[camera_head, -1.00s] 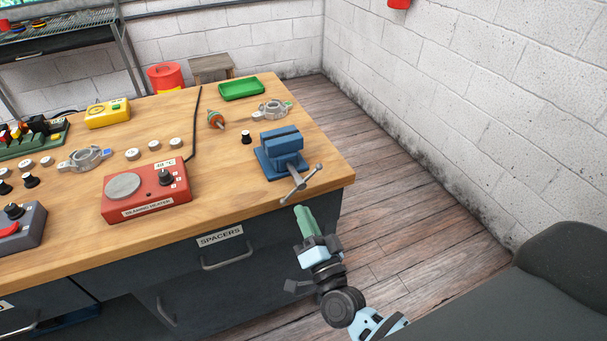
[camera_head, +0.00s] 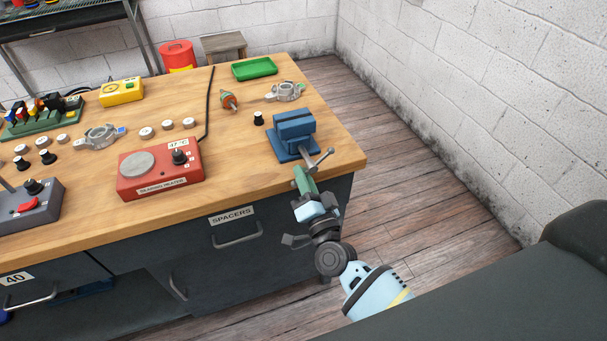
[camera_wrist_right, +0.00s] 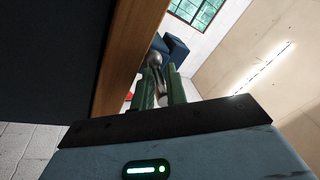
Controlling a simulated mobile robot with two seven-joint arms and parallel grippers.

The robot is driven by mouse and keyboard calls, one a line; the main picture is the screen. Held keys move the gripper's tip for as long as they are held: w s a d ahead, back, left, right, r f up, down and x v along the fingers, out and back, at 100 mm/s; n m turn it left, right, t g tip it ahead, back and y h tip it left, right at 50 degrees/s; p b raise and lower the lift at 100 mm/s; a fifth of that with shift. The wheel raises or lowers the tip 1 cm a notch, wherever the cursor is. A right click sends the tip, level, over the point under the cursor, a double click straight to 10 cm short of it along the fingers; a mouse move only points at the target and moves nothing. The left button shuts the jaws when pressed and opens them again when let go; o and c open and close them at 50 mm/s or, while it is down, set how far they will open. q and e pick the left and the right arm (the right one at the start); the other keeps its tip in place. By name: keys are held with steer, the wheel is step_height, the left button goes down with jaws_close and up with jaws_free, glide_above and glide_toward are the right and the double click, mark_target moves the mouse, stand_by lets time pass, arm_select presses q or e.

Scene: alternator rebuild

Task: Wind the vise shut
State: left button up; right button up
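The blue vise (camera_head: 294,124) stands at the right front corner of the workbench. Its grey handle bar (camera_head: 325,157) sticks out at the front, past the bench edge. My right gripper (camera_head: 303,177), with green fingers, is at the near lower end of this bar and hides part of it. In the right wrist view my two fingers (camera_wrist_right: 163,85) stand apart, with the metal handle (camera_wrist_right: 156,62) between and just beyond their tips. I see no firm grip on it. The vise (camera_wrist_right: 174,46) shows behind the handle there. My left gripper is out of view.
On the wooden bench (camera_head: 240,165) a red bearing heater (camera_head: 160,172) lies to the left of the vise. A black-topped knob part (camera_head: 258,118), a grey housing (camera_head: 285,91) and a green tray (camera_head: 254,68) lie beyond. Drawers (camera_head: 238,232) are below the bench edge.

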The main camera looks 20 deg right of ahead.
steer(key=shift+w+r, duration=0.1)
steer(key=shift+w, duration=0.25)
jaws_close()
steer(key=m, duration=0.2)
steer(key=m+h, duration=0.1)
steer(key=r+m+h, duration=0.1)
steer(key=m, duration=0.1)
steer(key=shift+a+m, duration=0.3)
jaws_free()
